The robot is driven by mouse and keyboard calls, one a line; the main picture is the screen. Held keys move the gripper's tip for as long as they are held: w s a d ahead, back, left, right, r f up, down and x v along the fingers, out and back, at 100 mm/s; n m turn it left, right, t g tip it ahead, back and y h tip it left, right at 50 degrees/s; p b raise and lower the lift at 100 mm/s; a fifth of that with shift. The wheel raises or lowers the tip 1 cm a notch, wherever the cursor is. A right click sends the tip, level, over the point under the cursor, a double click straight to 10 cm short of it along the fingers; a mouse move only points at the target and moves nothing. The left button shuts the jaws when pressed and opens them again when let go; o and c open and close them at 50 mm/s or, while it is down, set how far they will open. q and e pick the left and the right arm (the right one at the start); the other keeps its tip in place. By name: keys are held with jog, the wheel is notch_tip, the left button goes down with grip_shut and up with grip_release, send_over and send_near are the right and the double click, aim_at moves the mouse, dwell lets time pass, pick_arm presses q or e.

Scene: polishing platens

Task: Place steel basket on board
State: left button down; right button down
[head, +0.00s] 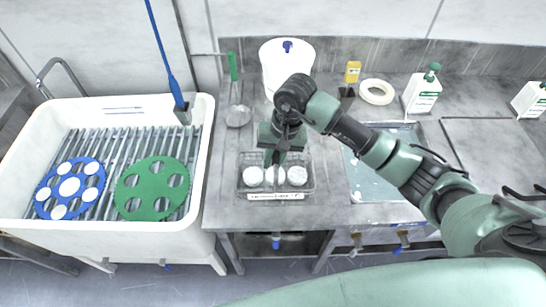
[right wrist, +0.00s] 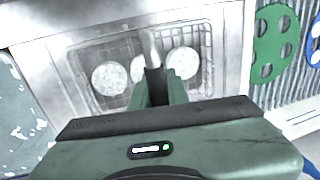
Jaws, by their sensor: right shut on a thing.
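The steel basket (head: 247,181) is a wire basket with three round white discs in it and a pale label strip on its front. It is over the steel board (head: 228,212) left of the sink; I cannot tell whether it touches it. My right gripper (head: 277,160) reaches down into the middle of the basket and is shut on its upright handle. In the right wrist view the fingers close around the handle (right wrist: 151,48), and the basket (right wrist: 88,61) shows behind them. My left gripper is not in view.
A water-filled sink (head: 365,185) lies right of the basket. A white tub (head: 205,130) with a rack and blue and green discs stands left. A white bucket (head: 270,65), ladle (head: 238,116), yellow bottle (head: 353,72), white ring (head: 377,91) and white bottle (head: 422,93) stand behind.

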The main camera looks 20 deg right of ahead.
jog(key=shift+w+b, duration=0.1)
jog(key=shift+b, duration=0.2)
jog(key=c, duration=1.4)
grip_release()
jog(key=shift+o, duration=0.2)
jog(key=shift+r+p, duration=0.2)
jog(key=shift+p, duration=0.2)
notch_tip(320, 180, up, 12)
jog(key=d+b, duration=0.2)
jog(key=b, duration=0.2)
jog(key=shift+s+f+b, duration=0.2)
jog(key=shift+s+b, duration=0.15)
jog(key=shift+s, duration=0.1)
jog(key=shift+d, duration=0.1)
